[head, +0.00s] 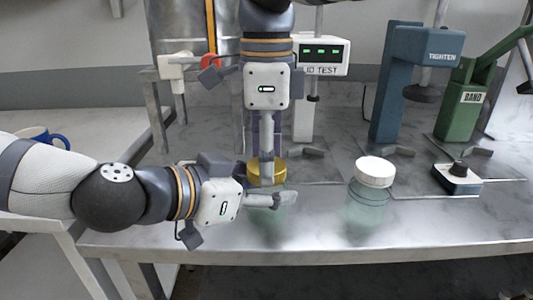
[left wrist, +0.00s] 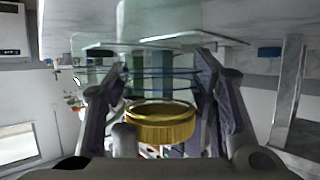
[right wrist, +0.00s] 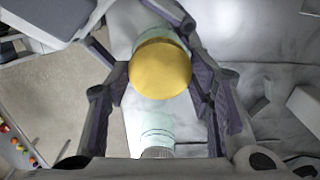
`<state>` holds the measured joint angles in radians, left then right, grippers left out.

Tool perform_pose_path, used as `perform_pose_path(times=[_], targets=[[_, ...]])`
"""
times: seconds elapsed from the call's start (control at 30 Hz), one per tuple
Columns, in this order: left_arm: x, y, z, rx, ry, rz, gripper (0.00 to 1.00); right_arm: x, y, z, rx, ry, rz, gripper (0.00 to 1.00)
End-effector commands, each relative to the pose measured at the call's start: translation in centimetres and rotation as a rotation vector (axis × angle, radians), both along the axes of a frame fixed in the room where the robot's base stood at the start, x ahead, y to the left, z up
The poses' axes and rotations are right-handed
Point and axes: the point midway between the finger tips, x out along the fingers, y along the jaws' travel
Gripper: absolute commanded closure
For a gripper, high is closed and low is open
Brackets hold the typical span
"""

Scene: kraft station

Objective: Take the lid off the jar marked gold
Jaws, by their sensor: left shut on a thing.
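The jar with the gold lid (head: 280,172) stands at the front of the metal bench; its glass body (head: 268,218) is pale and see-through. My left gripper (head: 266,199) is shut on the jar's body from the left. The left wrist view shows the gold lid (left wrist: 160,124) and glass (left wrist: 160,75) between its fingers. My right gripper (head: 267,160) points down from above, its fingers spread around the lid. In the right wrist view, the round lid top (right wrist: 160,68) lies between the fingers, which look open. Contact there cannot be judged. No marking on the jar is readable.
A second glass jar with a white lid (head: 374,172) stands to the right. Behind are a lid test stand (head: 318,60), a blue tighten press (head: 395,95) and a green band press (head: 462,105). A small dark blue device (head: 457,178) sits at right. A blue mug (head: 45,138) is far left.

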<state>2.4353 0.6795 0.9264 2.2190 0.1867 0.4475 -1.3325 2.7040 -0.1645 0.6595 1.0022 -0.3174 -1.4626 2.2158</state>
Motion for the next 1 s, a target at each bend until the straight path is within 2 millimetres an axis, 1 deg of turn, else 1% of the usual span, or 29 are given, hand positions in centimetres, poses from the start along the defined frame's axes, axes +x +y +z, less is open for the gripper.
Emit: perform_pose_path(times=[0.07,0.13,0.23,0.33,0.57,0.6,0.67,0.7,0.93,1.0], targets=[[-0.01,0.01,-0.09,0.0,0.003,0.001,1.0,0.0,0.01,-0.05,0.0,0.001,0.0,0.86],[-0.01,0.01,-0.09,0.0,0.003,0.001,1.0,0.0,0.01,-0.05,-0.001,0.001,0.036,0.86],[-0.01,0.01,-0.09,0.0,0.003,0.001,1.0,-0.01,0.02,-0.03,-0.001,0.001,0.186,0.86],[-0.01,0.01,-0.09,0.0,0.003,0.001,1.0,-0.01,0.02,-0.03,0.0,0.001,0.286,0.86],[-0.02,0.01,-0.09,0.0,0.003,0.0,1.0,-0.01,0.02,-0.03,0.0,0.001,0.299,0.86],[-0.02,0.01,-0.09,0.0,0.003,0.0,1.0,0.0,0.02,-0.02,0.0,0.001,0.299,0.5],[-0.02,0.01,-0.09,0.0,0.003,0.0,1.0,0.0,0.02,-0.02,0.0,0.001,0.298,0.37],[-0.02,0.01,-0.09,0.0,0.003,0.0,1.0,0.0,0.02,-0.02,0.0,0.001,0.298,0.32],[-0.02,0.01,-0.09,0.001,0.002,-0.001,1.0,0.0,0.01,-0.01,0.0,0.001,0.297,0.32],[-0.02,0.01,-0.09,0.0,0.003,0.0,1.0,0.04,0.01,0.3,0.0,-0.001,0.296,0.32]])
